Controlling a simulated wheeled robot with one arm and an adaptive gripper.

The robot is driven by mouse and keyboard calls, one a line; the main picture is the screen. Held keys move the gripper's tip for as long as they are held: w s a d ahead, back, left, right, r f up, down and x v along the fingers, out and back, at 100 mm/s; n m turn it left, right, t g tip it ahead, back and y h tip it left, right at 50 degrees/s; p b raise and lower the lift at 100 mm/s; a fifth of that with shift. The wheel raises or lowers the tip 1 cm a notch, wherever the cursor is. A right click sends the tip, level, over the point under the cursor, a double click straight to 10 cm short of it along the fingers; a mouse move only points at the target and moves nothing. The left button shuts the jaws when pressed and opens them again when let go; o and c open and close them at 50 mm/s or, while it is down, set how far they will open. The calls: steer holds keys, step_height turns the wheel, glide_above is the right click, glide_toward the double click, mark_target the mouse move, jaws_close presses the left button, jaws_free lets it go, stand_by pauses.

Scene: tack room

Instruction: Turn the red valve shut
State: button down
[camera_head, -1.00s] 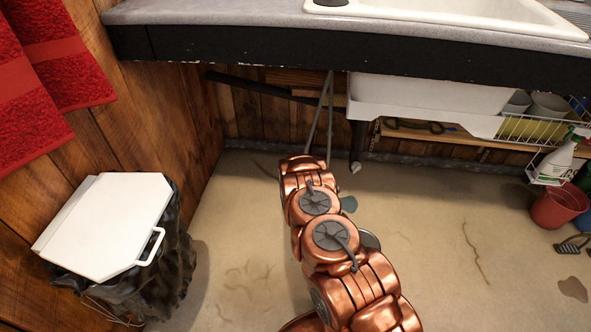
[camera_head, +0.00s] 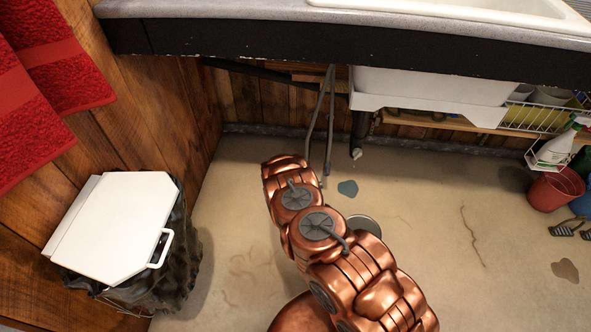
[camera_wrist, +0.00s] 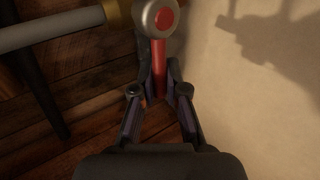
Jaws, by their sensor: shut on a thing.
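In the wrist view the red valve (camera_wrist: 159,62) shows a round grey hub with a red centre at the top and a red lever running down from it. My gripper (camera_wrist: 159,88) has its two dark fingers on either side of the lever and is shut on it. The valve sits on a brass fitting at the end of a grey pipe. In the head view my arm reaches under the counter, and the valve and fingers are hidden behind it.
A white-lidded bin (camera_head: 112,222) stands at left by the wooden wall, with red towels (camera_head: 45,85) above it. The counter (camera_head: 330,40) overhangs the arm. A red bucket (camera_head: 556,190) and a spray bottle (camera_head: 556,147) are at right.

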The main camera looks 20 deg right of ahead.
stand_by(0.3)
steer(key=c, duration=1.2)
jaws_free()
steer(key=shift+v, duration=5.95)
